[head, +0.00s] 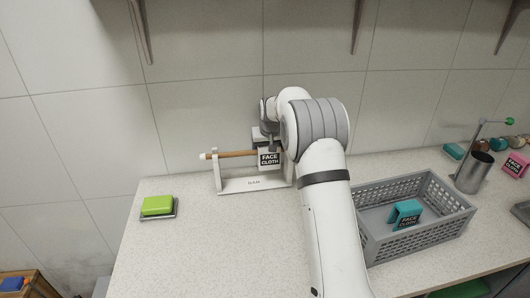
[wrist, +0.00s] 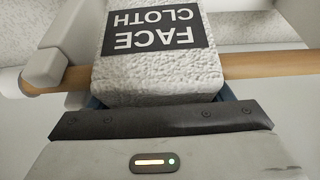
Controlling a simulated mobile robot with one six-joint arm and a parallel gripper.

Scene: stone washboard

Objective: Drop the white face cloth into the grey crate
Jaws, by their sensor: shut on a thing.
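The white face cloth (head: 269,159) has a black "FACE CLOTH" label and hangs at the wooden rod (head: 228,154) of a small white stand. It also shows close up in the wrist view (wrist: 150,78), with the rod passing behind it. My gripper (head: 267,146) is at the cloth and shut on it; in the wrist view the dark jaw edge (wrist: 160,120) lies against the cloth's near end. My arm hides the stand's right side. The grey crate (head: 427,247) stands on the counter at right, with a teal face cloth (head: 404,212) inside.
A green sponge (head: 157,205) lies on a small dish at left. A shelf overhangs the tiled wall. The counter's front left is clear.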

